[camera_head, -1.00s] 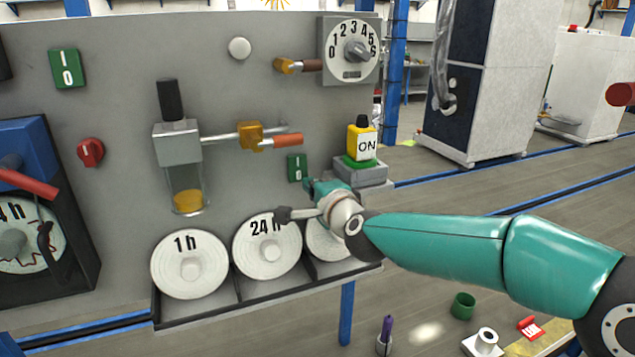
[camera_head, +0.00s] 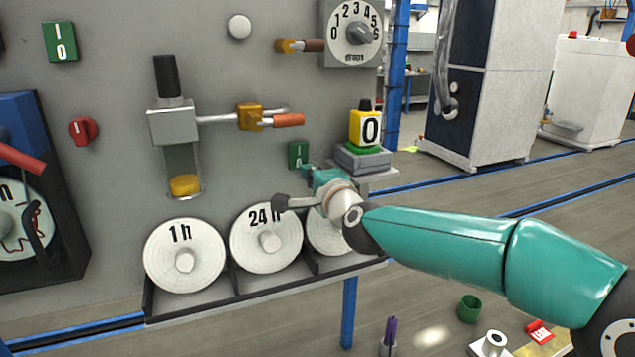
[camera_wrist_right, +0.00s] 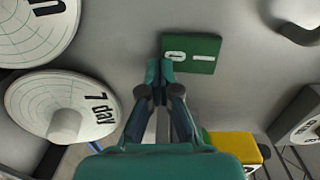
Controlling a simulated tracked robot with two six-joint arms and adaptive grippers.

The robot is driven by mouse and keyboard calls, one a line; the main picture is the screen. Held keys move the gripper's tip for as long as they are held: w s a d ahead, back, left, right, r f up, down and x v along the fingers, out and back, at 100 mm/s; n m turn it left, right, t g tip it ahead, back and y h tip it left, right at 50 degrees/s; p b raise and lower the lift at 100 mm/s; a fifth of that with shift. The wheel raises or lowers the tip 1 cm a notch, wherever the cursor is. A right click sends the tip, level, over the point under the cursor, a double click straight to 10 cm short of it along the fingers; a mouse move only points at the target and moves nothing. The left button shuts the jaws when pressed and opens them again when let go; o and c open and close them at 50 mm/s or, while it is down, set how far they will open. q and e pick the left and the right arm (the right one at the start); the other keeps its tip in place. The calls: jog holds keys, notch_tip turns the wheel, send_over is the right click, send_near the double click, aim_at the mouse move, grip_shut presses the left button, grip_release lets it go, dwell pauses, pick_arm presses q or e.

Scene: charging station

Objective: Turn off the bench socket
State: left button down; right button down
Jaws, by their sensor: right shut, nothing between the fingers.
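A small green switch plate (camera_head: 298,154) marked I and 0 is on the grey panel; it also shows in the right wrist view (camera_wrist_right: 203,50). A yellow block (camera_head: 366,126) reading 0 stands on a grey stepped base with a green ring, right of the plate. My right gripper (camera_head: 308,169) is shut and empty, its tips at the plate's lower edge. In the wrist view its tips (camera_wrist_right: 160,64) are at the 0 end of the plate; I cannot tell whether they touch. My left gripper is not in view.
Discs marked 1 h (camera_head: 184,255) and 24 h (camera_head: 266,237) sit in a rack below, with a 7 day disc (camera_wrist_right: 64,107) beside my gripper. A larger green I/0 plate (camera_head: 61,41), a red knob (camera_head: 83,130) and a numbered dial (camera_head: 354,33) are on the panel.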

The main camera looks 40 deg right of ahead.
jog(key=f+b+v, duration=0.2)
jog(key=v, duration=1.1)
jog(key=shift+s+f, duration=0.35)
jog(key=shift+s, duration=0.1)
